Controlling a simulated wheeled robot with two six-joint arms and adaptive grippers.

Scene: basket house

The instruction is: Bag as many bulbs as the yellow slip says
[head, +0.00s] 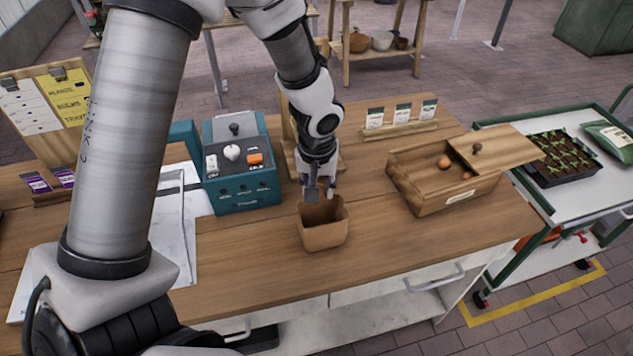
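A brown paper bag (324,236) stands upright and open on the wooden table. My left gripper (320,193) points down at the mouth of the bag, its fingers apart with nothing visible between them. The bag's bottom is hidden. A wooden box (430,196) to the right has its lid (497,147) slid partly aside, with an orange-brown bulb (444,162) and another small one inside. The yellow slip (67,100) is clipped to a board at the left; its number is too small to read. My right gripper is out of view.
A teal box (240,180) with a white and an orange item on it stands left of the bag. Seed packets (402,113) stand in a rack behind. A cart with a seedling tray (563,157) is at the right. The table front between bag and wooden box is clear.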

